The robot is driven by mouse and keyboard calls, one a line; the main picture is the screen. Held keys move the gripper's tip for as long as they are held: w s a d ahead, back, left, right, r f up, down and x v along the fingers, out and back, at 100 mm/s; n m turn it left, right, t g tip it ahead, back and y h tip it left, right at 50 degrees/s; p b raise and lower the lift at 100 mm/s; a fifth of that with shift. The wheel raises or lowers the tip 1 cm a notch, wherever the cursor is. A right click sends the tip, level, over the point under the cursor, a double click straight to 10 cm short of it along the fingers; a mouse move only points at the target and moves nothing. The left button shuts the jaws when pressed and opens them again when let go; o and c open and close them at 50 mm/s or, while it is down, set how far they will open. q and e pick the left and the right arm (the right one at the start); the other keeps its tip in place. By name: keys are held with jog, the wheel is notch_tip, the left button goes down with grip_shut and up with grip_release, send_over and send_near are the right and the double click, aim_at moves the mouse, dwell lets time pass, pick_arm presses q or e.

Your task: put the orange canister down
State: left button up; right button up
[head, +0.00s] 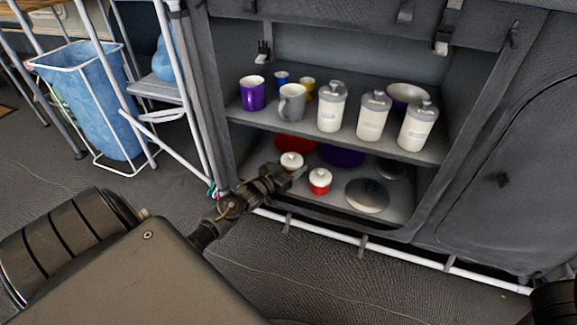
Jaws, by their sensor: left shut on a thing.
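My left gripper (291,176) reaches into the lower shelf of the grey cabinet. It is shut on a small canister (291,160) with a white lid, which I take for the orange canister. The gripper hides most of that canister's body, so its colour and whether its base touches the shelf cannot be told. A similar red canister (320,181) with a white lid stands upright just right of the gripper. My right gripper is not in view.
The lower shelf (309,205) also holds a red dish (295,142), a purple dish (342,156) and a grey lidded pan (367,196). Mugs and white canisters (372,117) stand on the upper shelf (290,128). A white frame with a blue bin (100,105) stands left.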

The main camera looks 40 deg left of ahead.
aim_at(290, 172)
pick_arm(q)
jog(key=shift+w+a, duration=0.1)
jog(key=shift+a, duration=0.05)
jog(key=shift+f, duration=0.25)
jog(key=f+b, duration=0.3)
jog(key=f, duration=0.1)
jog(key=shift+w+a, duration=0.15)
jog(key=shift+a, duration=0.2)
jog(key=shift+r, duration=0.2)
jog(key=shift+f, duration=0.15)
jog(key=o, duration=1)
